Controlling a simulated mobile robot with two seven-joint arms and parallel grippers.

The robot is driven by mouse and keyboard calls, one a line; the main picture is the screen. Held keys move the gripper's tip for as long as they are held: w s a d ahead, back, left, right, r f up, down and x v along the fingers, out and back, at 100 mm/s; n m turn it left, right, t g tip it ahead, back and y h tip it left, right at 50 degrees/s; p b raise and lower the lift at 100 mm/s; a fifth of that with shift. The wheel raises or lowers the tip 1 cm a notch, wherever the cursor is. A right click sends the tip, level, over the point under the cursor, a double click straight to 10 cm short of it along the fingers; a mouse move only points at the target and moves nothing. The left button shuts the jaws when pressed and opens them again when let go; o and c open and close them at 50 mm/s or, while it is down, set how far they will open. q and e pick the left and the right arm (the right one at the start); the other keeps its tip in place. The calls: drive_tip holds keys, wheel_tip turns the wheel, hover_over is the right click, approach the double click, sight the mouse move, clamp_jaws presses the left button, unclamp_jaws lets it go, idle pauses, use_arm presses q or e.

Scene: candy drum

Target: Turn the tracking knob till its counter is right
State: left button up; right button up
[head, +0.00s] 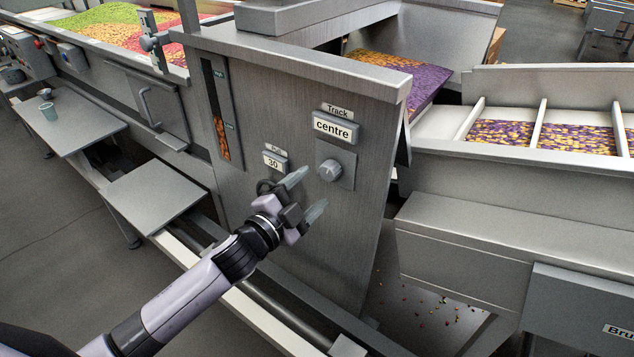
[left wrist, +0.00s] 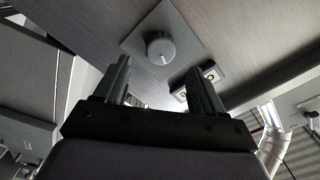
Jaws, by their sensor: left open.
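The tracking knob (head: 330,170) is a round grey dial on a square plate on the metal panel. Above it, a display (head: 336,128) under the label "Track" reads "centre". My left gripper (head: 304,196) is open and empty, just left of and below the knob, apart from it. In the left wrist view the knob (left wrist: 160,47) shows beyond and between the open fingers (left wrist: 160,85), with a pale pointer line on its face. My right gripper does not show.
A smaller display (head: 272,162) reading "30" sits left of the knob, with my gripper close below it. A level gauge (head: 221,115) is further left. A grey shelf (head: 158,195) juts out at left. A trough of purple and yellow candy (head: 540,135) lies at right.

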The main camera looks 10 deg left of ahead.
use_arm(q)
drive_tip(key=shift+v, duration=1.1)
drive_tip(key=s+a+f+n+g+y, duration=0.2)
drive_tip(key=s+f+n, duration=0.4)
drive_tip(key=s+f, duration=0.3)
drive_tip(key=s+a+f+n+g+y+p, duration=0.1)
drive_tip(key=s+f+n, duration=0.5)
drive_tip(key=s, duration=0.9)
wheel_tip(320, 180, down, 4)
drive_tip(key=a+g+y, duration=0.1)
drive_tip(key=a+g, duration=0.1)
drive_tip(key=g, duration=0.1)
drive_tip(key=shift+n+y, duration=0.3)
drive_tip(key=shift+r, duration=0.1)
drive_tip(key=c, duration=0.5)
drive_tip(key=shift+d, duration=0.1)
